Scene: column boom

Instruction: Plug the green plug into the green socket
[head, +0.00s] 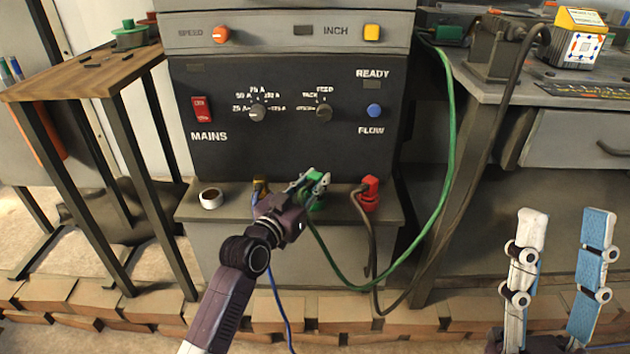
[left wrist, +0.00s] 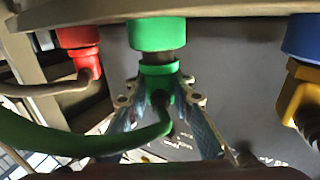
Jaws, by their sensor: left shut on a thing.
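My left gripper (head: 318,181) is shut on the green plug (left wrist: 160,84), whose green cable (left wrist: 75,140) hangs from it. The green socket (head: 316,205) is on the ledge of the machine, directly below the plug in the head view. In the left wrist view the socket (left wrist: 150,33) is in line with the plug. A dark section (left wrist: 165,57) shows between the two green bodies; I cannot tell how far it is inside the socket. Fingers partly hide the plug in the head view. My right gripper (head: 553,265) is open and empty at the lower right.
A red plug (head: 370,185) stands to the right on the ledge, a yellow plug (head: 260,187) to the left. The dark control panel (head: 290,140) rises behind. Green and dark cables hang to the right.

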